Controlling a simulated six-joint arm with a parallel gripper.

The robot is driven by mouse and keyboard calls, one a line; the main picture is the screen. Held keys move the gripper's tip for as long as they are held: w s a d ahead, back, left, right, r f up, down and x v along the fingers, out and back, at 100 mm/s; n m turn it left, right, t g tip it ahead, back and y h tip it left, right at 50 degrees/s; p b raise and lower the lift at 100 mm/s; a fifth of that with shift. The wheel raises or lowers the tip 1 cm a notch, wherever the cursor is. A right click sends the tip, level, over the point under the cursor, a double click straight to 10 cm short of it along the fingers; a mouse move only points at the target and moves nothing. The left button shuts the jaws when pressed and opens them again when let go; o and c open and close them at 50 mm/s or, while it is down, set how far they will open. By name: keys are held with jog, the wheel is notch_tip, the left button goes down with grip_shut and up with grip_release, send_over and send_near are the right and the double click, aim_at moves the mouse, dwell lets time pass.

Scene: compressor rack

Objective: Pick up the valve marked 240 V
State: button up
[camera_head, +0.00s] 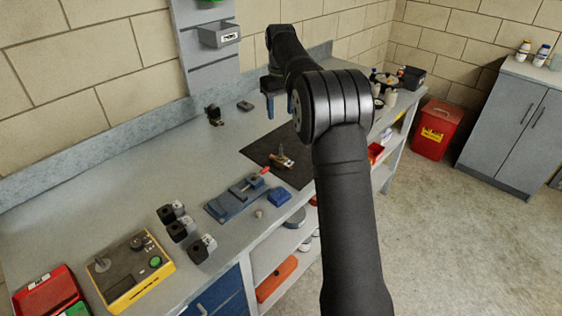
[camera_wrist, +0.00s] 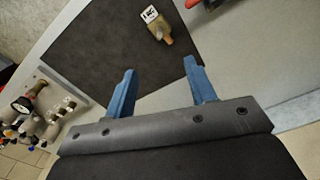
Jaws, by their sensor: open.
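A brass valve with a white label (camera_head: 282,160) lies on the black mat on the workbench. It also shows in the wrist view (camera_wrist: 160,28), near the mat's edge; its label is too small to read surely. Several black coil-like parts with silvery bodies (camera_head: 180,230) stand in a row nearer the front of the bench; no voltage marking on them is readable. My gripper (camera_head: 277,106) is above the bench, behind the mat in the head view. In the wrist view its blue fingers (camera_wrist: 159,65) are apart with nothing between them, and the brass valve lies beyond the fingertips.
A blue vise-like fixture (camera_head: 236,200) with a red handle and a small blue block (camera_head: 279,196) sit before the mat (camera_head: 255,150). A yellow test box (camera_head: 130,272) and red bin (camera_head: 45,290) are at the front left. A gauge manifold (camera_wrist: 35,100) stands beyond the mat.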

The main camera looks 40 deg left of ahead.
aim_at(281, 157)
notch_tip(281, 157, down, 17)
jog(key=shift+w, duration=0.1)
grip_shut()
dwell(0.6)
